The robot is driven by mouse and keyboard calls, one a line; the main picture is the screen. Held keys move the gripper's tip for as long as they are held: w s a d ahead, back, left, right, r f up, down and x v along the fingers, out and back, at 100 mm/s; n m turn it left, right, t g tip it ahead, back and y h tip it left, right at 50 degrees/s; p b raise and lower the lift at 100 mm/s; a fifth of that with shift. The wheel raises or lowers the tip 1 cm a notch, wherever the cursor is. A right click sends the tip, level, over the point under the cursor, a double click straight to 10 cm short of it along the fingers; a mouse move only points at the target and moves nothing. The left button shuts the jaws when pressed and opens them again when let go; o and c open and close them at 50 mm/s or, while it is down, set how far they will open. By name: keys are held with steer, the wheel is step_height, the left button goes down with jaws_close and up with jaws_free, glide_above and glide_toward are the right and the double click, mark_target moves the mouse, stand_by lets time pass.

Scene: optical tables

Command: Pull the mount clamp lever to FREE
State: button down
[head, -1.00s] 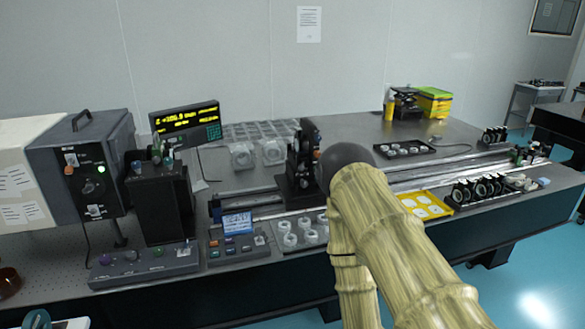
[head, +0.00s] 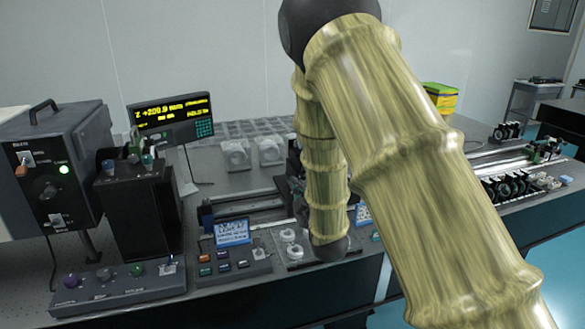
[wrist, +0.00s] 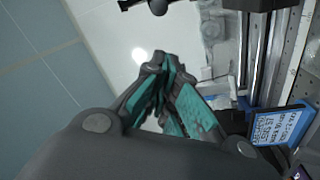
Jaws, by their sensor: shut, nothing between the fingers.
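My gripper (wrist: 168,95) is in the lower middle of the wrist view, with dark fingers and teal pads. Its fingers are together and hold nothing. In the head view my arm hides the gripper. A dark mount assembly (head: 293,172) stands on the table's rail in the head view, mostly hidden behind my arm. I cannot make out the clamp lever or its FREE mark. A dark part with a round knob (wrist: 158,6) is cut off at the top edge of the wrist view. I cannot tell what it is. The gripper is apart from it.
A rail (wrist: 256,50) and a blue-screened sign (wrist: 278,126) lie right of my gripper in the wrist view. In the head view, a control box (head: 117,285), a black housing (head: 140,215) and a yellow-text display (head: 172,115) stand left. Lens mounts (head: 507,188) stand right.

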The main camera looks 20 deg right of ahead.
steer(key=shift+w+r+t, duration=0.2)
steer(key=shift+r, duration=0.35)
steer(key=shift+w+r+t, duration=0.2)
steer(key=shift+r, duration=0.3)
steer(key=shift+a, duration=0.15)
steer(key=w+d+p, duration=0.3)
steer(key=w, duration=0.6)
steer(key=shift+f+p, duration=0.3)
steer(key=shift+p, duration=0.1)
